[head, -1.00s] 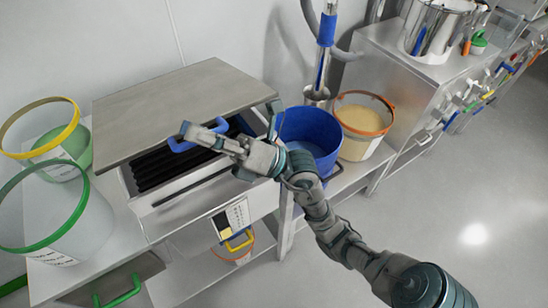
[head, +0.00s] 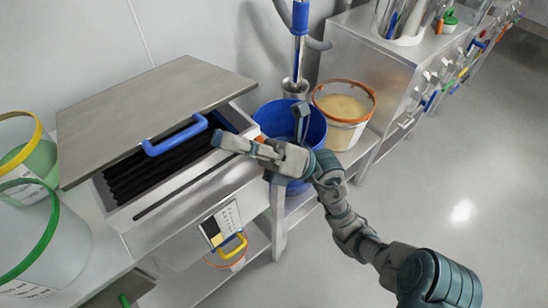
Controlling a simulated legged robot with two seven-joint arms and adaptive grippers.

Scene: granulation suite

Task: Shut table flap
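The table flap (head: 150,100) is a flat grey metal plate over a tray-like opening in the metal table. A blue handle (head: 175,137) sits on its front edge. The flap's front edge stands back from the opening's front rim, so the black ribbed inside (head: 155,168) shows. My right gripper (head: 258,122) is open and empty, with its fingers spread wide. It is to the right of the handle and apart from it, over the opening's right end and the blue bucket. My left gripper is not in view.
A blue bucket (head: 305,128) and an orange-rimmed tub of pale powder (head: 343,108) stand right of the table. Green-rimmed (head: 45,245) and yellow-rimmed (head: 22,150) containers stand at left. A labelled container with a yellow handle (head: 230,248) is on the lower shelf. Open floor lies at right.

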